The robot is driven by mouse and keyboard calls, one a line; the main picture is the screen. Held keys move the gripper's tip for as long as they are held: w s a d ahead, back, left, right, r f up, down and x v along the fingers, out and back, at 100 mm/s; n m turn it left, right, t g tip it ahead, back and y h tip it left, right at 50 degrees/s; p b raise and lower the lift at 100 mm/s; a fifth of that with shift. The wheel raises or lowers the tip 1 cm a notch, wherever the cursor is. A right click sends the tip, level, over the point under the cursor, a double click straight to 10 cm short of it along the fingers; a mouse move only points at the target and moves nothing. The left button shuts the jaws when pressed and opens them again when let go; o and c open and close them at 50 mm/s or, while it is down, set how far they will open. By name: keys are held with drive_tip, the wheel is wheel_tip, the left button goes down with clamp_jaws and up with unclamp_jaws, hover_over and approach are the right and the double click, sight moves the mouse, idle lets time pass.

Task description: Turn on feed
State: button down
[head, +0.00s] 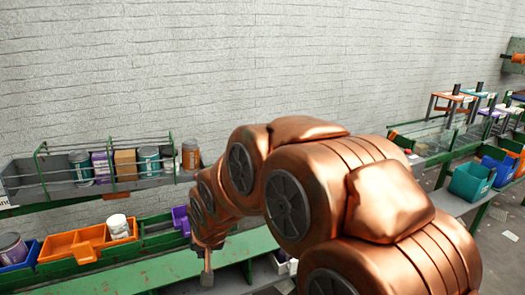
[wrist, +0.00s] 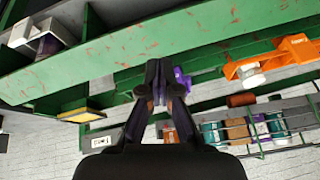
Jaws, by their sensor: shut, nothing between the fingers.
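My gripper (head: 207,268) is shut and empty in the head view, pointing down over the green rail at the bottom centre. In the wrist view its closed fingers (wrist: 158,78) lie in front of the green beam. I cannot clearly identify a feed control. In the wrist view a small white plate with dark marks (wrist: 99,142) shows on the wall side, left of the fingers and apart from them. A yellow-faced box (wrist: 82,115) is beside it. In the head view a green panel with an orange part (head: 516,58) is on the wall at far right.
A wire-railed shelf (head: 60,190) holds several cans and a brown box. Below it are an orange bin (head: 75,244) with a white jar (head: 118,227), a blue bin (head: 18,262) and a purple bin (head: 181,219). Teal and blue bins stand at right. My arm hides the middle.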

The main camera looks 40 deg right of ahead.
drive_tip(key=w+d+f+m+t+h+b, duration=0.1)
drive_tip(key=w+d+m+t+h+b, duration=0.25)
drive_tip(key=w+d+m+t, duration=0.95)
drive_tip(key=d+m+h+b, duration=0.1)
drive_tip(key=d+h, duration=0.1)
drive_tip(key=d, duration=0.5)
drive_tip(key=d+r+m+h+b, duration=0.1)
drive_tip(key=d+m+h+b, duration=0.1)
drive_tip(key=d, duration=0.6)
drive_tip(key=d+m+h+b, duration=0.1)
drive_tip(key=d+m+h, duration=0.1)
drive_tip(key=d, duration=0.5)
drive_tip(key=shift+w+d+r+t+h, duration=0.3)
drive_tip(key=shift+w+r+t+h, duration=0.1)
drive_tip(key=shift+h, duration=0.35)
drive_tip(key=shift+s+d+r+m, duration=0.1)
drive_tip(key=shift+s+d+m, duration=0.2)
drive_tip(key=shift+m, duration=0.1)
drive_tip(key=shift+s+r+h, duration=0.15)
drive_tip(key=shift+h, duration=0.15)
drive_tip(key=shift+p+x, duration=0.85)
drive_tip(key=shift+x, duration=6.2)
